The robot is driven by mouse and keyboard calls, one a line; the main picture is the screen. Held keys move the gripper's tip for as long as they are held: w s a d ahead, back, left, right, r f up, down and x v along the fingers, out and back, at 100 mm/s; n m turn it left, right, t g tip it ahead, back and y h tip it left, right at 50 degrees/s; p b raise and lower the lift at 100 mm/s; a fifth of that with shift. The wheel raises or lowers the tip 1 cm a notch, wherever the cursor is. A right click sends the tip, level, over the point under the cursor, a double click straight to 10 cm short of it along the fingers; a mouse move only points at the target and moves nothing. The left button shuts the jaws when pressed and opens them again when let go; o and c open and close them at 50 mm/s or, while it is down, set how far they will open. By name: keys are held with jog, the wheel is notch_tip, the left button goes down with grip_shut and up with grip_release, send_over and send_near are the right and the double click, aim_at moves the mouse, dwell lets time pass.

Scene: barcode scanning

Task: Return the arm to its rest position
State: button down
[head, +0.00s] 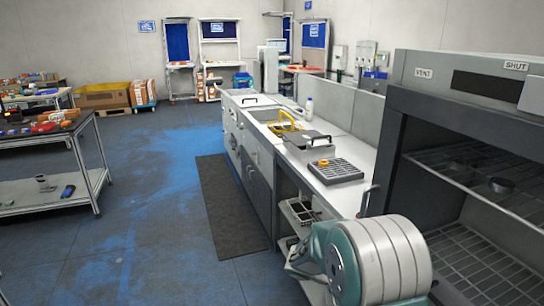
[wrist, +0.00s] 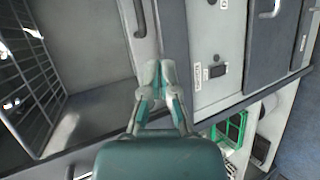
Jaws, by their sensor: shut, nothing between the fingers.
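My gripper (wrist: 160,72) shows in the wrist view, with its pale, teal-lined fingers closed together at the tips. Nothing is held between them. The fingers point toward grey cabinet fronts (wrist: 222,45) and do not visibly grip any handle. In the head view my teal and light grey arm (head: 385,262) fills the bottom right, in front of the large dark oven-like unit (head: 392,95). I cannot make out the fingertips clearly there.
A long counter (head: 335,190) with a yellow-handled item (head: 284,122) and a dark grate (head: 333,171) runs beside my arm. Wire racks (wrist: 35,85) and a green crate (wrist: 228,128) lie near my gripper. Blue-grey floor (head: 150,225) is open to the left; a metal table (head: 55,192) stands farther left.

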jog(key=s+a+r+t+y, duration=0.3)
jog(key=s+r+y, duration=0.3)
jog(key=s, duration=0.5)
jog(key=s+a+r+t+y, duration=0.3)
jog(key=s+a+r+y, duration=0.3)
jog(key=s+r, duration=0.3)
jog(key=s, duration=0.3)
jog(key=shift+s+r+t+y, duration=0.15)
jog(key=shift+r+t+y, duration=0.05)
jog(key=shift+t+y, duration=0.2)
